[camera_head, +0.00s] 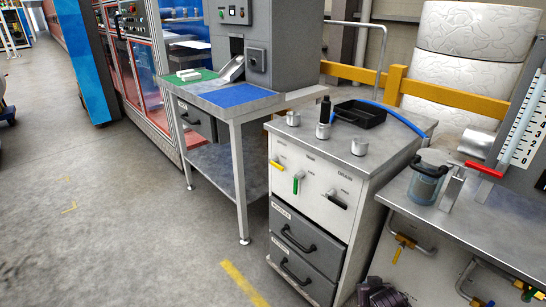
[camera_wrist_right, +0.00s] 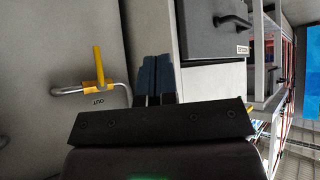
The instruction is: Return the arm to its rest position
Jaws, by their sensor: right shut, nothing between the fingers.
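My right gripper (camera_wrist_right: 155,68) shows in the right wrist view, with its two dark blue fingers side by side and nothing between them. It is beside a pale panel that carries a bent metal pipe with a yellow valve handle (camera_wrist_right: 100,68), and apart from that handle. A dark ribbed shape at the bottom of the head view, in front of the cabinets, seems to be part of my right arm; its fingers cannot be made out there. My left gripper is in neither view.
A cabinet (camera_head: 308,172) with coloured levers and grey drawers (camera_head: 305,240) stands mid-right; metal cups and a black tray (camera_head: 360,113) are on top. A bench with a clear jug (camera_head: 426,182) is at right. A table with a blue mat (camera_head: 238,95) stands behind. The floor at left is clear.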

